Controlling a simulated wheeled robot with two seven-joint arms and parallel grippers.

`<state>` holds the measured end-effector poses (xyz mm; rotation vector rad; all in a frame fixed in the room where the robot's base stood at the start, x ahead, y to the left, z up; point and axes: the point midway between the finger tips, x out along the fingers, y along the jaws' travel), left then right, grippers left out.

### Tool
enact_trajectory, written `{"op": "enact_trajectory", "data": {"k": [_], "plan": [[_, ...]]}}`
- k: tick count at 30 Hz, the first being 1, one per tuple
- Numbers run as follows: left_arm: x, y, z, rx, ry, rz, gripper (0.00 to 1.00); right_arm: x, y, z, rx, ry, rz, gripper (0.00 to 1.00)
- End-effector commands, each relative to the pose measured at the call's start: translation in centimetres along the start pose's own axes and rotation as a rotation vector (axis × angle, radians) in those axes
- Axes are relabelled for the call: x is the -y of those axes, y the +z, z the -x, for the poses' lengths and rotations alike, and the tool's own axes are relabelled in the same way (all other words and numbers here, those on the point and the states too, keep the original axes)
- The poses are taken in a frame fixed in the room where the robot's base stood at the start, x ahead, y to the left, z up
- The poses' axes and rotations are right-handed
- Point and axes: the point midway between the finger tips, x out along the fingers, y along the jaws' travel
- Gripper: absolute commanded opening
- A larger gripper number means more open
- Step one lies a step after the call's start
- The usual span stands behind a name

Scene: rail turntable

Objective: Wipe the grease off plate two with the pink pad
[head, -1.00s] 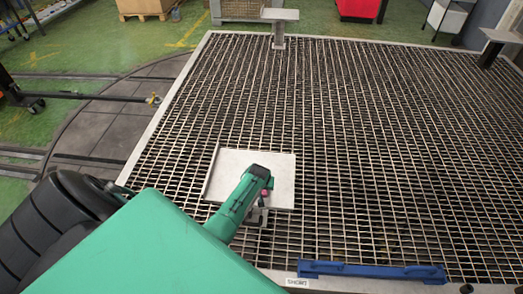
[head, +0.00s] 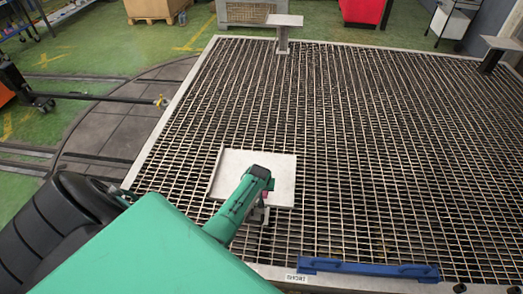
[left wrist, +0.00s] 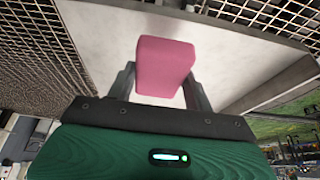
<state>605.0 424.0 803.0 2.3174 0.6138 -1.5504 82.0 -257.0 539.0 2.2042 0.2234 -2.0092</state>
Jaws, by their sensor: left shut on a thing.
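My left gripper (left wrist: 166,83) is shut on the pink pad (left wrist: 165,64), which shows clearly between its two fingers in the left wrist view. In the head view the left gripper (head: 262,208) is over the near right part of a pale square plate (head: 232,168) with a raised left edge, and mostly hides the pad. This plate also fills much of the left wrist view (left wrist: 105,45) behind the pad. I cannot tell whether the pad touches it. I make out no clear grease and no plate number. My right gripper is not in view.
The plate is over a wide metal grating (head: 370,150). Two more plates stand on posts, one at the back (head: 284,20) and one at the right edge (head: 505,43). A blue bar (head: 365,269) lies along the near frame. The middle of the grating is clear.

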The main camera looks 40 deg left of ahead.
Motion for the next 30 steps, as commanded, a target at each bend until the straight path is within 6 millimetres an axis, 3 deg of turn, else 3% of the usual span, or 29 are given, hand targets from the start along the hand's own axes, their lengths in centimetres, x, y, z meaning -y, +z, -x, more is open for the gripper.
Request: {"op": "enact_trajectory", "data": {"k": [9,30], "plan": [[0.1,-1.9,2.4,0.0,0.001,-0.003,0.31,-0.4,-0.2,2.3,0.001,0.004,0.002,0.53],[-0.1,-1.8,2.5,0.0,0.004,-0.01,0.31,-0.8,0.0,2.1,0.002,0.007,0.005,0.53]]}}
